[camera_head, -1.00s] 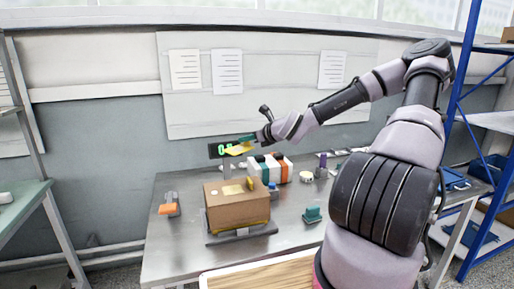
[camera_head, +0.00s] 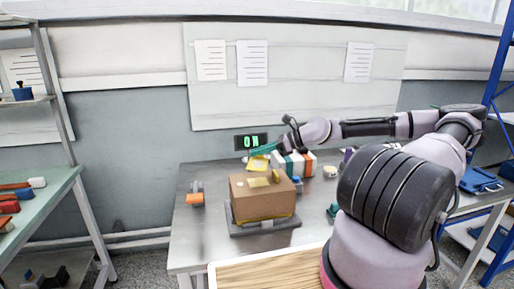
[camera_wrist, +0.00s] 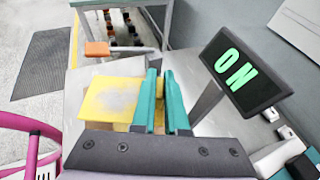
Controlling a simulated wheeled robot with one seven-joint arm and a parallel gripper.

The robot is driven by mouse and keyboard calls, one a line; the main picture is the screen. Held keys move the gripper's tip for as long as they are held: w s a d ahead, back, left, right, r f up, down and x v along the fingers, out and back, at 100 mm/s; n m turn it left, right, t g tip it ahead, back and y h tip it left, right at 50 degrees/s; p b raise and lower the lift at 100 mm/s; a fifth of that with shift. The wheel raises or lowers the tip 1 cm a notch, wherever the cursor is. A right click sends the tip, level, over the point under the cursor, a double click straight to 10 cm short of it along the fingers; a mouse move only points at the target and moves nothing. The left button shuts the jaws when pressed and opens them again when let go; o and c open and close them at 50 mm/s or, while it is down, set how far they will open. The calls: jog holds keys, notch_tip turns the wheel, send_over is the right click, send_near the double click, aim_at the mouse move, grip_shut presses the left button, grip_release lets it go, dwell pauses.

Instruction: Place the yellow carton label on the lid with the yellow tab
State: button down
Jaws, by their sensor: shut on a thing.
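My gripper (camera_head: 262,151) has teal fingers, shut on the yellow carton label (camera_head: 258,163). In the wrist view, the label (camera_wrist: 105,98) is a flat yellow sheet with a pale grey patch, beside the teal fingers (camera_wrist: 162,105). In the head view it hangs just behind and above the brown carton (camera_head: 262,200); a gap or contact with the carton cannot be told. The carton's lid bears a flat yellow patch (camera_head: 258,182) and an upright yellow tab (camera_head: 276,176). The carton sits on a grey base (camera_head: 264,228) on the metal table.
A display (camera_head: 251,142) reading ON stands behind the carton, and close to the fingers in the wrist view (camera_wrist: 240,72). A white, orange and teal striped box (camera_head: 295,163) is right of the gripper. An orange-and-grey item (camera_head: 195,194) lies left of the carton.

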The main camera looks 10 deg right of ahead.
aim_at(259, 176)
jog(key=shift+f, duration=2.95)
jog(key=shift+f, duration=0.7)
jog(key=c, duration=0.9)
grip_release()
jog(key=shift+o, duration=0.2)
